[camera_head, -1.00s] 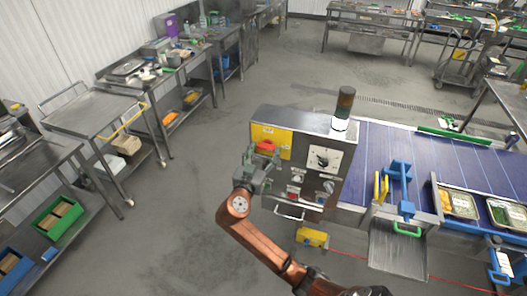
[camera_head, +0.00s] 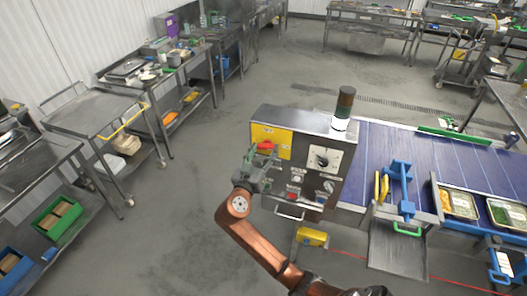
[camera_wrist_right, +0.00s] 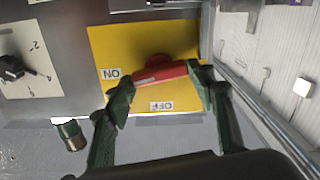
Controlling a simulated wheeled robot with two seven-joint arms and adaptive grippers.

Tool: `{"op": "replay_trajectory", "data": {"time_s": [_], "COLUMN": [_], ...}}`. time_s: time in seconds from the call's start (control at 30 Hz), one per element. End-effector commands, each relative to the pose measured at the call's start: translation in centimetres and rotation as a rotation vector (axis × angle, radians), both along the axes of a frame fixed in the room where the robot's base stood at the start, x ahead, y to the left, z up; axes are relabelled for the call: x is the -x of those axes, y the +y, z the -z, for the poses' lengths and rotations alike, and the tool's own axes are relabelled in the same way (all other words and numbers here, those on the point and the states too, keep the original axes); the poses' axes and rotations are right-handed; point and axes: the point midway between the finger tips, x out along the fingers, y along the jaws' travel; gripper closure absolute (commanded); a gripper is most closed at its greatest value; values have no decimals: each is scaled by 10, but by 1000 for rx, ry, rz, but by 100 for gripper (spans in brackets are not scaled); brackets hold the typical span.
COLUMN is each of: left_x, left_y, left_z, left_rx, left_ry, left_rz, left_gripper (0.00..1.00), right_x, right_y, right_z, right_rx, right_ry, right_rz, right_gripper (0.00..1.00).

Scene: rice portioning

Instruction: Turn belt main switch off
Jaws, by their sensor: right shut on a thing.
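The belt main switch is a red handle (camera_wrist_right: 165,73) on a yellow plate (camera_wrist_right: 185,38) of the control box. In the right wrist view, the OFF label (camera_wrist_right: 161,106) is below the handle and the ON label (camera_wrist_right: 110,74) is at its left. The handle lies nearly level there, slightly tilted. My right gripper (camera_wrist_right: 162,88) is shut on it, with one green finger at each end. In the head view the red handle (camera_head: 266,146) shows just above my right gripper (camera_head: 262,157), which partly hides the plate. My left gripper is out of view.
The control box carries a black rotary knob (camera_head: 322,160) on a white dial plate and a signal lamp (camera_head: 343,108). A blue conveyor belt (camera_head: 375,150) with food trays (camera_head: 458,203) is at the right. Steel tables (camera_head: 92,113) stand left; the floor between is clear.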

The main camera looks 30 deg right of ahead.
Motion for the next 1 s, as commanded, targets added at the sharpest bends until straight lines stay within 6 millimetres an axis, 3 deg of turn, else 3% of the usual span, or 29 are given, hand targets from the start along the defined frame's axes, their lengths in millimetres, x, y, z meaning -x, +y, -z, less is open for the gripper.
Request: {"op": "replay_trajectory", "data": {"time_s": [0.47,1.0], "left_x": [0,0], "left_y": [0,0], "left_z": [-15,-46], "left_rx": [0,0], "left_ry": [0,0], "left_rz": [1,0], "left_gripper": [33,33], "right_x": [-1,-2], "right_y": [1,2], "right_z": [0,1], "right_rx": [287,621], "right_ry": [342,733], "right_rz": [1,0], "right_gripper": [74,74]}}
